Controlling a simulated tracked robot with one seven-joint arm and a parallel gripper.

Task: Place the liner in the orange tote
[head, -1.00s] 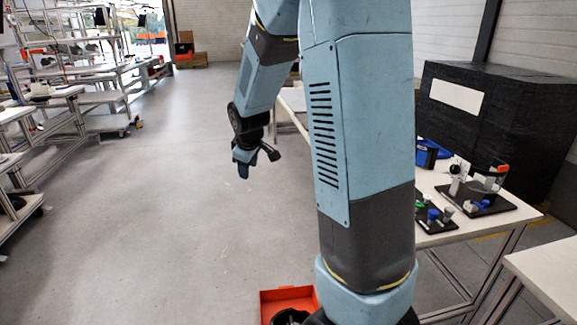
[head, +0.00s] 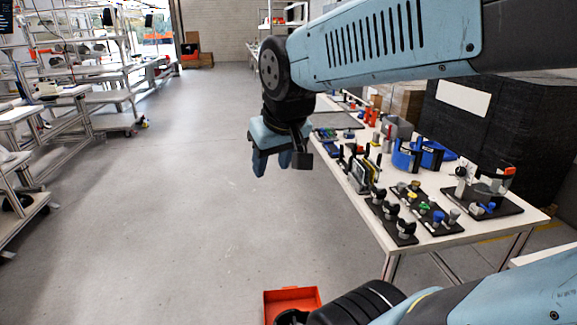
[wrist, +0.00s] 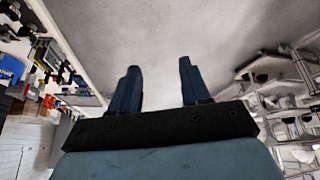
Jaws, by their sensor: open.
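My gripper (head: 272,164) hangs over the bare floor left of the long table in the head view, its fingers pointing down. In the wrist view its two blue fingers (wrist: 157,68) stand apart with nothing between them. The orange tote (head: 291,296) is at the bottom of the head view, low and close to my body, partly hidden by my arm and cut off by the picture edge. A dark rounded shape shows in its opening; I cannot tell what it is. I cannot make out a liner for certain in either view.
A long white table (head: 370,226) on the right carries black fixtures with knobs, curved blue parts (head: 421,155) and a black board (head: 482,203). A black-wrapped stack (head: 497,120) stands behind it. White shelving racks line the left. The floor between is free.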

